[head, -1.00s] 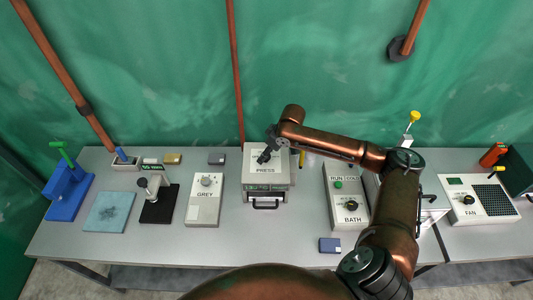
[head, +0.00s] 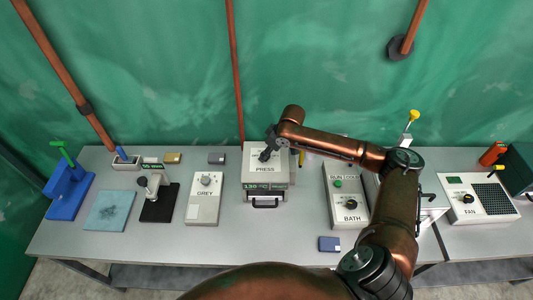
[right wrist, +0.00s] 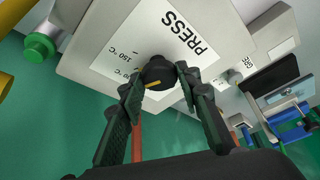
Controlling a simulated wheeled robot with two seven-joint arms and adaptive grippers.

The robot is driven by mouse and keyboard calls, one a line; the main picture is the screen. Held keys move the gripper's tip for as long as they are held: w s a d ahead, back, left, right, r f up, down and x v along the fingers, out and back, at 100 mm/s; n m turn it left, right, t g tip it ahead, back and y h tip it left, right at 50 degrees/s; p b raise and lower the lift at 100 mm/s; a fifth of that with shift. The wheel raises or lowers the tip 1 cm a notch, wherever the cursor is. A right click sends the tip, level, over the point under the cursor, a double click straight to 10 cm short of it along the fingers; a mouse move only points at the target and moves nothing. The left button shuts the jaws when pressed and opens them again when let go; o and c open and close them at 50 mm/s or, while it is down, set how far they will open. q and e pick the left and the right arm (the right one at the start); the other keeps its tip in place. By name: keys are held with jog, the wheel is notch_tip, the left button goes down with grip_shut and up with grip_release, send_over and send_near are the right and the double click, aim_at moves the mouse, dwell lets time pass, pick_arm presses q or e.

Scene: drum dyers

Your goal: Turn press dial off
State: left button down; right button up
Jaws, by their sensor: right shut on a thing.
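The press (head: 252,173) is a pale grey box on the bench, with a white top panel lettered PRESS and a lit display on its front. Its dial (right wrist: 158,68) is a black knob with a yellow pointer line, beside printed temperature marks. In the right wrist view the pointer is aimed toward the lower left. My right gripper (right wrist: 160,82) is shut on the dial, one finger on each side. In the head view my right gripper (head: 266,155) reaches over the press and hides most of the dial. My left gripper is not in view.
A grey box (head: 203,208) lettered GREY stands left of the press. The BATH box (head: 341,216) stands to the right, below my right arm. A green button (right wrist: 39,46) shows beside the press.

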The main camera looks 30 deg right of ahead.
jog(key=shift+r+n+p, duration=0.15)
jog(key=shift+n+p, duration=0.25)
jog(key=shift+p, duration=0.35)
jog(key=n+y+p, duration=0.1)
jog(key=n+p, duration=0.1)
jog(key=p, duration=0.1)
jog(key=shift+w+r+n+g+p, duration=0.1)
jog(key=shift+n+g+p, duration=0.3)
jog(key=shift+w+d+n+g+y+p, duration=0.1)
jog(key=shift+n+g+y+p, duration=0.3)
jog(key=shift+n, duration=1.5)
jog(key=n, duration=0.1)
jog(key=n+g, duration=0.1)
jog(key=shift+w+f+n+y, duration=0.15)
jog(key=shift+f+n+y, duration=0.15)
jog(key=n+g+b, duration=0.1)
jog(key=n, duration=0.1)
jog(key=shift+n+b, duration=0.3)
jog(key=shift+n, duration=0.1)
jog(key=n+g+b, duration=0.1)
jog(key=n+b, duration=0.1)
jog(key=n, duration=0.1)
jog(key=shift+w+f+n+g, duration=0.1)
jog(key=shift+w+n+g, duration=0.05)
jog(key=shift+n+g, duration=0.2)
jog(key=shift+n+g+b, duration=0.75)
jog(key=shift+n+b, duration=0.5)
jog(key=shift+n, duration=0.4)
jog(key=shift+h, duration=0.4)
